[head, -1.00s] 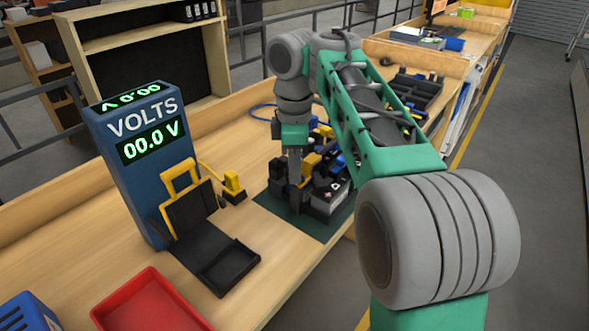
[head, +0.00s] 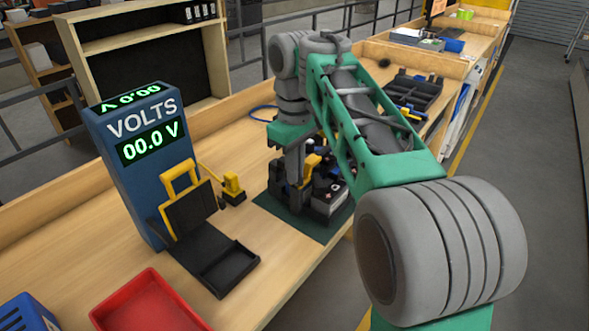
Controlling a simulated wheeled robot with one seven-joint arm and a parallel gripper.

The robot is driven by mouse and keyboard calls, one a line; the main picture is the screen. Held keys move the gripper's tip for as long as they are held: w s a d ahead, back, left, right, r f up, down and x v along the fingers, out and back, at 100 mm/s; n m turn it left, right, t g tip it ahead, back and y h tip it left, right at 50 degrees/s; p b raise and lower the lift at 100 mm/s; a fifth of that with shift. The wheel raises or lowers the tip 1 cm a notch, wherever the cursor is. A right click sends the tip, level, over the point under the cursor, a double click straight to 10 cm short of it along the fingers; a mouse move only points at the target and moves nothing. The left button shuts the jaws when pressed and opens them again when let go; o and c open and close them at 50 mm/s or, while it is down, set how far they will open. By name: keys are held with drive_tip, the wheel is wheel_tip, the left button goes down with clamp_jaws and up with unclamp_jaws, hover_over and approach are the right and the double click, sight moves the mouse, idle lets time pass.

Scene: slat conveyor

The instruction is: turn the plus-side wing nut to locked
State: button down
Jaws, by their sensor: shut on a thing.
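My gripper (head: 296,186) points straight down over the black battery unit (head: 328,203) on the dark green mat (head: 268,204). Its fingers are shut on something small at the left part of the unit. The wing nut is too small and too covered by the fingers to make out, but the grip fits its place. Whether it stands locked or unlocked cannot be seen. Yellow and blue parts show on the unit behind and beside the fingers.
A blue volt meter (head: 135,175) reading 00.0 V stands left, with a black tester cradle (head: 225,268) in front. A red tray (head: 150,303) lies at the front. A small yellow-and-black part (head: 232,188) stands between meter and mat. Black organizer trays (head: 412,92) lie behind my arm.

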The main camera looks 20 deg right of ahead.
idle(0.4)
drive_tip(key=c, duration=1.6)
unclamp_jaws()
wheel_tip(320, 180, up, 8)
drive_tip(key=p, duration=0.7)
drive_tip(key=shift+f, duration=0.1)
drive_tip(key=s+f+m+t, duration=0.1)
drive_tip(key=s+f+m, duration=0.1)
drive_tip(key=s+f, duration=0.2)
drive_tip(key=s+f+m+t, duration=0.1)
drive_tip(key=s+f+m, duration=0.1)
drive_tip(key=s+f, duration=0.3)
drive_tip(key=s+f+m+t, duration=0.1)
drive_tip(key=s+f+m, duration=0.2)
drive_tip(key=s+f, duration=0.2)
drive_tip(key=shift+a+f+t, duration=0.1)
drive_tip(key=shift+f+t, duration=0.2)
